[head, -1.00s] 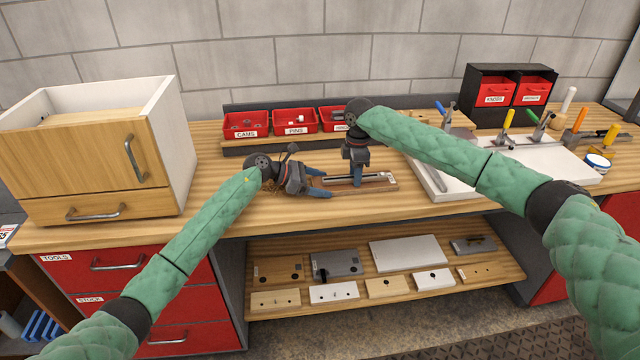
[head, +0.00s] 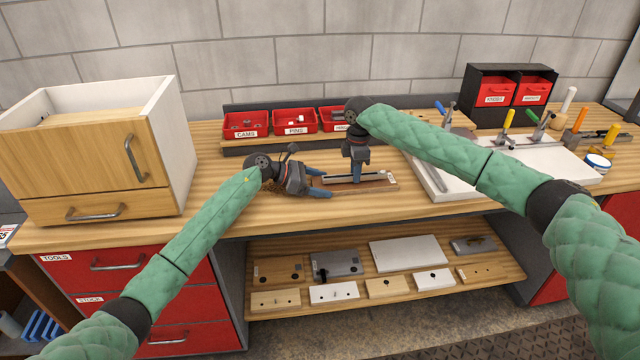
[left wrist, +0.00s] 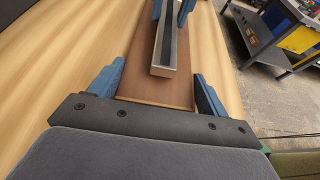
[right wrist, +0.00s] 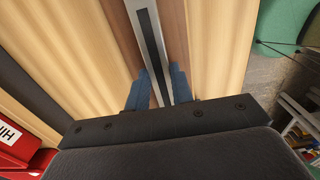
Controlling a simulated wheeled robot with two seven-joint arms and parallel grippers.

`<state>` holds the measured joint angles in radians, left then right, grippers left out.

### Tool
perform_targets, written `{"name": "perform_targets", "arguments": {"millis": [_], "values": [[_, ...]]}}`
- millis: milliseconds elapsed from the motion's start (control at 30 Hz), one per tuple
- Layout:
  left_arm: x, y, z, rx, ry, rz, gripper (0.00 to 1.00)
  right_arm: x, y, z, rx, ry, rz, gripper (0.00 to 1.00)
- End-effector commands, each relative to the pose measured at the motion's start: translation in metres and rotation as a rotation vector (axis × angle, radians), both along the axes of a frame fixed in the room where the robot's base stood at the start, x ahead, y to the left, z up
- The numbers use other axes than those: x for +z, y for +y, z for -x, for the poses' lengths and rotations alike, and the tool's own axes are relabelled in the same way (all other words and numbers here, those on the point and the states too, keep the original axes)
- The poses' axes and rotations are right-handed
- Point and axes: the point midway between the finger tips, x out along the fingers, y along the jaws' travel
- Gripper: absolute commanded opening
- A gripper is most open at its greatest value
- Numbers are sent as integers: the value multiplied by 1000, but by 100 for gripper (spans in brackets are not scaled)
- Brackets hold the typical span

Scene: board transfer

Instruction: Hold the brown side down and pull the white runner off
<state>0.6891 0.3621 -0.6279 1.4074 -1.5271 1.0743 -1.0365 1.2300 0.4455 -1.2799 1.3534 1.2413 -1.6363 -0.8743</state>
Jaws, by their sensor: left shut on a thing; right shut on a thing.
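The brown side (head: 388,187) is a flat brown board lying on the bench top. The white runner (head: 374,178), a narrow pale rail with a dark groove, lies lengthwise along it. My left gripper (head: 323,184) is shut across the board's left end, one blue finger on each long edge; the left wrist view shows the bare brown end (left wrist: 155,92) and the runner's near end (left wrist: 163,70) between them. My right gripper (head: 357,179) points down and is shut on the runner, fingers either side of it in the right wrist view (right wrist: 158,72). Any gap under the runner is hidden.
Red bins (head: 295,121) stand behind the board. A wooden-fronted cabinet (head: 95,160) stands at the left. A white panel (head: 455,183) with clamps lies to the right. The bench's front strip (head: 270,220) is clear. A lower shelf holds several boards and fittings.

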Motion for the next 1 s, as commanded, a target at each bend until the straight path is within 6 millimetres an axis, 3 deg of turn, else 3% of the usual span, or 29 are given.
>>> {"name": "perform_targets", "arguments": {"millis": [1000], "values": [[-1,0,0,-1,1,-1,46,17,0,0,0,-2,-1,0]]}}
